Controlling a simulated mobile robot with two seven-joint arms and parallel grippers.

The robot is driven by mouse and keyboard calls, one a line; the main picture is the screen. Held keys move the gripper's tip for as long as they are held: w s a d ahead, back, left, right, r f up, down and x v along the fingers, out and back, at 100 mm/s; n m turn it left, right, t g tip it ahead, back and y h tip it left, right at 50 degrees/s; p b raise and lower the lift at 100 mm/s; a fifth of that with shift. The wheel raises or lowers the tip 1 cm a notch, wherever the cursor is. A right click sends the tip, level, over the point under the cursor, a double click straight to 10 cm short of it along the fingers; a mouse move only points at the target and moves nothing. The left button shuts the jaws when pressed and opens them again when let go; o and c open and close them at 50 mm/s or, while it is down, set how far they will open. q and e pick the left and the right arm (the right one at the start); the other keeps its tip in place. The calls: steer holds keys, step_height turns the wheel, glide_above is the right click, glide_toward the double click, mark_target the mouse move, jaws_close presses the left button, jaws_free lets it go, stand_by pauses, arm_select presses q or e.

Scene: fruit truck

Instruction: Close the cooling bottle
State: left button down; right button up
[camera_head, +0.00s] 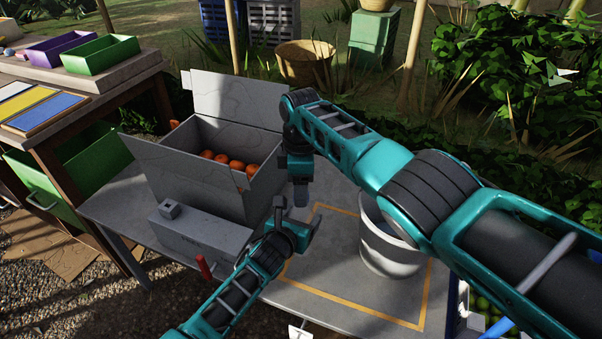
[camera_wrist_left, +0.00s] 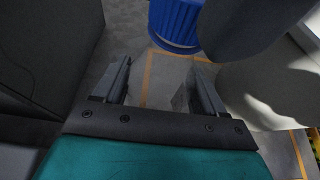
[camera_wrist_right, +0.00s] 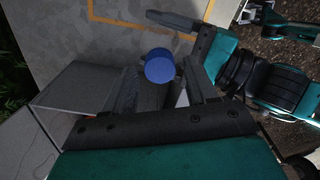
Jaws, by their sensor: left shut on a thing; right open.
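A blue ribbed cylinder (camera_wrist_left: 175,22), which looks like the cooling bottle or its cap, shows at the fingertips of my left gripper (camera_wrist_left: 162,88) in the left wrist view. In the right wrist view a round blue end (camera_wrist_right: 160,66) lies between the open fingers of my right gripper (camera_wrist_right: 155,88). I cannot tell whether they touch it or whether the cap sits on the bottle. In the head view my left gripper (camera_head: 301,229) is just below my right gripper (camera_head: 301,185), and the bottle is hidden.
An open grey box (camera_head: 200,180) of oranges and a low grey case (camera_head: 195,238) stand left of the grippers on the grey table (camera_head: 345,300). A white bucket (camera_head: 385,250) stands to the right, partly behind my right arm. An orange outline (camera_head: 350,312) marks the tabletop.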

steer(key=shift+f, duration=0.5)
steer(key=shift+c, duration=0.5)
